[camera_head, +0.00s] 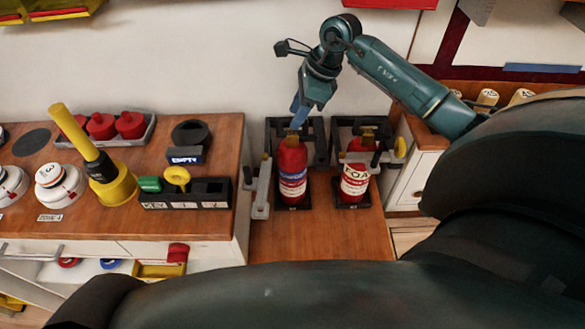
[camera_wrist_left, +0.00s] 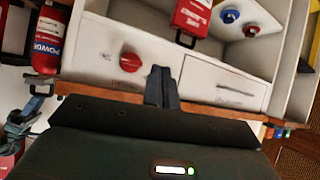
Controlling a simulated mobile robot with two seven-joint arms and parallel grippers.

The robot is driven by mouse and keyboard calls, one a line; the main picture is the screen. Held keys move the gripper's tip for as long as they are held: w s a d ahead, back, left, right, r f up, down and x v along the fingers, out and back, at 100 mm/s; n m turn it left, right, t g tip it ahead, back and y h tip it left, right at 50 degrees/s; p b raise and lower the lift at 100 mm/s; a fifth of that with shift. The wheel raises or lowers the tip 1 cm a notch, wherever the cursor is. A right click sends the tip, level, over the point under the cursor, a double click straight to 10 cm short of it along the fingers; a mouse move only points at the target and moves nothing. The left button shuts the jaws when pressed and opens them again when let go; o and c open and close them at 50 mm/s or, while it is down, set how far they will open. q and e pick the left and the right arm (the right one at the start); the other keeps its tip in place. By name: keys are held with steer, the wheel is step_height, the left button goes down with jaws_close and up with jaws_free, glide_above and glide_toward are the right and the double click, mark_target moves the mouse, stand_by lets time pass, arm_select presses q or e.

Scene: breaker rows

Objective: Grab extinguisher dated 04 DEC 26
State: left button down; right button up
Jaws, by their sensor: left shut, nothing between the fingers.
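A red extinguisher with a blue label band (camera_head: 292,172) stands upright in a black bracket. A second red extinguisher, with a white label reading "FOA" (camera_head: 355,180), stands in the bracket to its right. No date is legible on either. My right gripper (camera_head: 298,118) points down at the top of the blue-banded one; whether its fingers are open or shut around anything is unclear. In the left wrist view, a red extinguisher marked "POWDER" (camera_wrist_left: 49,40) shows at upper left. My left gripper (camera_wrist_left: 160,85) is shut and empty, before white drawers, apart from that extinguisher.
A wooden counter (camera_head: 110,222) to the left holds a yellow tool with a funnel-shaped base (camera_head: 110,185), a tray of red parts (camera_head: 118,128) and a black key rack (camera_head: 187,195). A grey lever post (camera_head: 262,187) stands beside the left bracket. Bare wood (camera_head: 315,235) lies in front of the brackets.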

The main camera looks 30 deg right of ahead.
steer(key=shift+x, duration=1.6)
steer(key=shift+r, duration=0.1)
steer(key=shift+c, duration=0.2)
jaws_close()
steer(key=shift+w+r, duration=0.2)
steer(key=shift+r, duration=0.05)
